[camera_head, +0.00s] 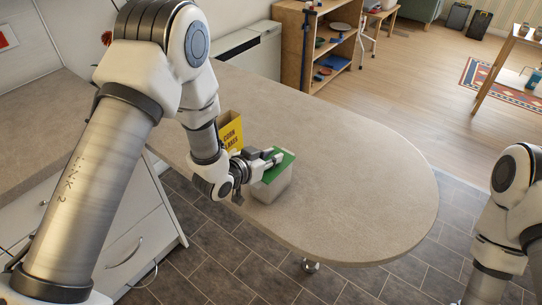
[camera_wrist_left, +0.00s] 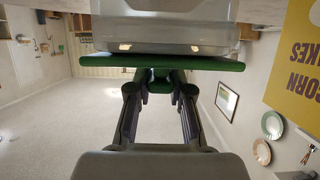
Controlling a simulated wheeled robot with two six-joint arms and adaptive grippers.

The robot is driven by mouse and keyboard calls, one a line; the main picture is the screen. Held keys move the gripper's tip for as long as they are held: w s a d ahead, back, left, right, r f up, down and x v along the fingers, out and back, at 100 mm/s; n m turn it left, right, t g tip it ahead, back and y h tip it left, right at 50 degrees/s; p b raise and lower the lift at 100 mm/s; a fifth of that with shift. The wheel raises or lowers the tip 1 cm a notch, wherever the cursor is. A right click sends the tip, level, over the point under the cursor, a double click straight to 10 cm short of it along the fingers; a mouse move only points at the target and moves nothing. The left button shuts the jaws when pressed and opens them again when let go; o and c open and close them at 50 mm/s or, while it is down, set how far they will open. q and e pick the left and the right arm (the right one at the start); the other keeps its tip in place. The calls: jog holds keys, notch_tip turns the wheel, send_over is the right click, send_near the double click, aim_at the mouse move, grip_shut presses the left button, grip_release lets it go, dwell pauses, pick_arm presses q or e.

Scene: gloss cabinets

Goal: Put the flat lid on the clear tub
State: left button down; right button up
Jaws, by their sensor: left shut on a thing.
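The flat green lid (camera_head: 284,160) is in my left gripper (camera_head: 271,158), near the front edge of the counter. The clear tub (camera_head: 274,186) stands on the counter directly under the lid. There the lid (camera_wrist_left: 215,65) lies flat and level along the rim of the tub (camera_wrist_left: 165,32). I cannot tell whether it touches all round. My right arm shows at the right edge, its gripper out of view.
A yellow corn flakes box (camera_head: 231,130) stands just behind the left gripper; it also shows in the left wrist view (camera_wrist_left: 298,62). The rounded counter (camera_head: 370,190) is clear to the right of the tub. Its front edge is close to the tub.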

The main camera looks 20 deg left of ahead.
pick_arm(q)
jog(key=shift+f, duration=0.1)
jog(key=c, duration=1)
grip_release()
jog(key=v, duration=1.2)
jog(key=shift+s, duration=0.1)
